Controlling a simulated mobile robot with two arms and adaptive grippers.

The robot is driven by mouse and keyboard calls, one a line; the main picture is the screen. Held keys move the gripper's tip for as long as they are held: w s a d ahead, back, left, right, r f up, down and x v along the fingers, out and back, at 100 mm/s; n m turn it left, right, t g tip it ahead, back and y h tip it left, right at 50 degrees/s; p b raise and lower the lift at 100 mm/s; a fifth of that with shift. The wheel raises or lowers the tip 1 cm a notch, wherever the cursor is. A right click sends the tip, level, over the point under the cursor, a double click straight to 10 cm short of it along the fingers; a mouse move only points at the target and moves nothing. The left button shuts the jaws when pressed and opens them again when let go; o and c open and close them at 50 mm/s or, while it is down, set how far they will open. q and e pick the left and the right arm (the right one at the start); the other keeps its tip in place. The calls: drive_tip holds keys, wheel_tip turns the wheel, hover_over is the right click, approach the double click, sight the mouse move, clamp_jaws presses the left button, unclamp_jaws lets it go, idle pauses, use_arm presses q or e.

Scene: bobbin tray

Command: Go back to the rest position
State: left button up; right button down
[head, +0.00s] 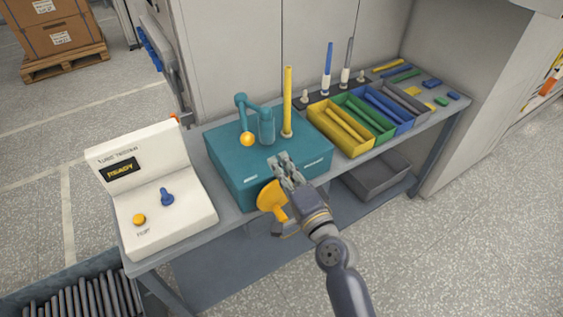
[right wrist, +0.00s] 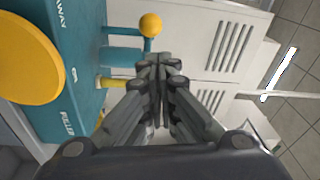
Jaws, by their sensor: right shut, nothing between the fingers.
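My right gripper (head: 283,163) is shut and empty, just above the front edge of the teal box (head: 228,169) on the bench. In the right wrist view its fingers (right wrist: 158,62) are together with nothing between them. The teal box carries a teal arm with an orange ball (head: 247,139) and an upright yellow rod (head: 288,98). A yellow-orange knob (head: 270,197) is on its front, left of my right gripper. In the right wrist view the knob (right wrist: 27,58) is at the left and the ball (right wrist: 151,25) lies beyond the fingertips. My left gripper is not in view.
A white console (head: 150,185) reading READY stands left on the bench. Yellow, green, blue and grey bins (head: 343,144) stand to the right. Behind them a dark rack holds a blue rod (head: 327,68) and a grey rod (head: 347,60). The floor at front right is clear.

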drive_tip(key=shift+d, duration=0.15)
drive_tip(key=s+d+f+n+g, duration=0.3)
drive_tip(key=s+f+n+g, duration=0.25)
drive_tip(key=s+f, duration=0.2)
drive_tip(key=s+d+f+n+g+h, duration=0.3)
drive_tip(key=s+d+f+g+h, duration=0.15)
drive_tip(key=s+d, duration=0.6)
drive_tip(key=s+d+f+n+g+h, duration=0.3)
drive_tip(key=s+d+f+h, duration=0.25)
drive_tip(key=s+d, duration=0.5)
wheel_tip(320, 180, down, 26)
drive_tip(key=g, duration=0.1)
drive_tip(key=s+d+f+g+b, duration=0.1)
drive_tip(key=s+d+f, duration=0.2)
drive_tip(key=s+f, duration=1.4)
drive_tip(key=shift+s+d+n+y, duration=0.15)
drive_tip(key=shift+s+n+y, duration=0.2)
drive_tip(key=shift+s, duration=0.15)
